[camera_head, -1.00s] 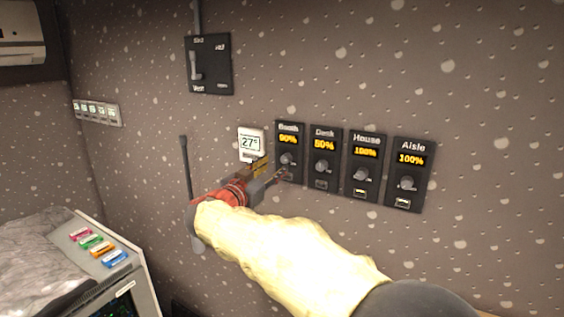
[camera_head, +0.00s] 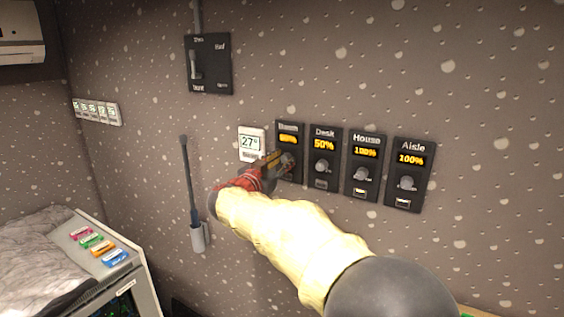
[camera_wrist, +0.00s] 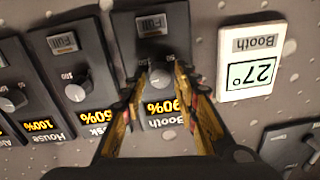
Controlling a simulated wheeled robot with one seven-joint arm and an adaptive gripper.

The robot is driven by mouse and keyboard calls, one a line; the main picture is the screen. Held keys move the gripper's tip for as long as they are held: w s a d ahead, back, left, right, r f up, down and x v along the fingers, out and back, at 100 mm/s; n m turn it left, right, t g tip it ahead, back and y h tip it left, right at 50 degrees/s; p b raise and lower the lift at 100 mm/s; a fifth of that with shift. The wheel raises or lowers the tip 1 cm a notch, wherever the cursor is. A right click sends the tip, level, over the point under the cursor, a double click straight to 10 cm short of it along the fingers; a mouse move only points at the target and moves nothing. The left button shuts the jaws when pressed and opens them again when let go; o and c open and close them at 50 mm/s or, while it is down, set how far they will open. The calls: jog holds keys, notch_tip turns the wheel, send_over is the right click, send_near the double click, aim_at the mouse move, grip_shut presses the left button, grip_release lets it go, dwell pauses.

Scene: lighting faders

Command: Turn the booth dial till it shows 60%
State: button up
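The booth dial's black panel (camera_head: 289,173) is leftmost of the dial row in the head view, partly behind my gripper (camera_head: 284,160). In the wrist view, upside down, the dial knob (camera_wrist: 161,78) is a round grey cap between the fingertips of my gripper (camera_wrist: 162,70). The fingers are apart, one on each side of the knob; contact is unclear. The yellow booth display (camera_wrist: 162,107) appears to read 90%, partly covered by a finger. In the head view this display (camera_head: 288,139) is too blurred to read.
Close on the right stand the Desk dial (camera_head: 324,157) at 50%, the House dial (camera_head: 364,167) at 100% and the Aisle dial (camera_head: 409,175) at 100%. A white 27° thermostat (camera_head: 251,143) is just left. A black switch panel (camera_head: 209,64) is higher up.

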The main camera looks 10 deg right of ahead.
jog(key=c, duration=0.6)
grip_shut()
